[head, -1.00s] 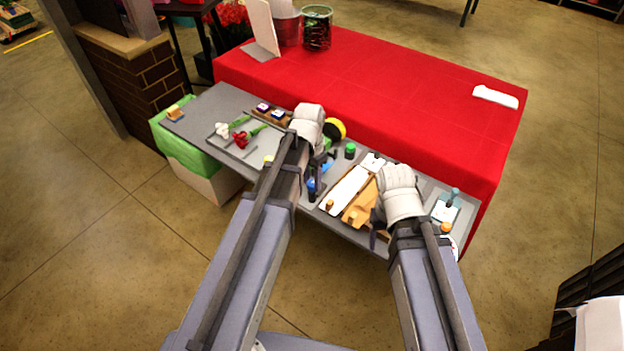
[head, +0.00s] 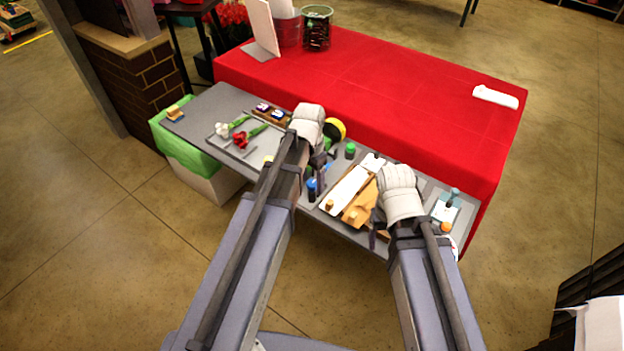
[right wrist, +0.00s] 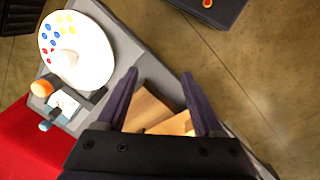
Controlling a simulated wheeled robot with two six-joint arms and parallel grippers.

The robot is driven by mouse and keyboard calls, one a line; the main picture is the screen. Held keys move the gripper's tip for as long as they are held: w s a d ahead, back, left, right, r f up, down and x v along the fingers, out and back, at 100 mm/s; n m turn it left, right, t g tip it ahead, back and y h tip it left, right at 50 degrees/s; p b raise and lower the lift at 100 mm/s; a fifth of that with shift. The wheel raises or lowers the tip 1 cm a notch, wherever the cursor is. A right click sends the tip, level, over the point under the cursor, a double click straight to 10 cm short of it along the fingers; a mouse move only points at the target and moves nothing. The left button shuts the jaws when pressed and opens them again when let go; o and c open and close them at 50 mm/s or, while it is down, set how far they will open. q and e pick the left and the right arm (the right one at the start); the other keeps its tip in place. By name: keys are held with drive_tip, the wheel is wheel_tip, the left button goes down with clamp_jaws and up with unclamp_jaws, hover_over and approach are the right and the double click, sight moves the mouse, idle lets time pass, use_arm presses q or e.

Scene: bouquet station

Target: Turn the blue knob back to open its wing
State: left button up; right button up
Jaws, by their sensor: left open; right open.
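A blue round part (head: 311,186), which looks like the blue knob, stands near the front edge of the grey table, left of the white panel (head: 348,188). My left gripper (head: 318,176) is open right at it and partly covers it. I cannot tell whether the fingers touch it. A tan wooden panel (head: 361,204) lies beside the white one; I cannot tell which wing belongs to the blue knob. My right gripper (head: 377,230) is open at the right end of the panels. In the right wrist view its open jaws (right wrist: 162,85) are above tan wood (right wrist: 152,108), holding nothing.
A green knob (head: 350,151) and orange knobs (head: 352,215) stand around the panels. A teal-handled tool (head: 453,196) lies at the right. A white palette with colored dots (right wrist: 75,50) shows in the right wrist view. Flowers (head: 240,140) lie left. The red table (head: 400,100) behind is mostly clear.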

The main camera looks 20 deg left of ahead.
sight(312, 182)
use_arm(q)
wheel_tip(312, 182, up, 8)
drive_tip(key=p, duration=0.8)
drive_tip(key=shift+a, duration=0.1)
drive_tip(key=shift+w+f, duration=0.1)
drive_tip(key=s+d+f+n+y+b, duration=0.1)
drive_tip(key=s+d+n+b, duration=0.1)
drive_tip(key=s+d, duration=0.9)
drive_tip(key=s, duration=0.3)
drive_tip(key=shift+s+f+y, duration=0.15)
drive_tip(key=shift+f+y, duration=0.15)
drive_tip(key=shift+f, duration=0.1)
idle(1.2)
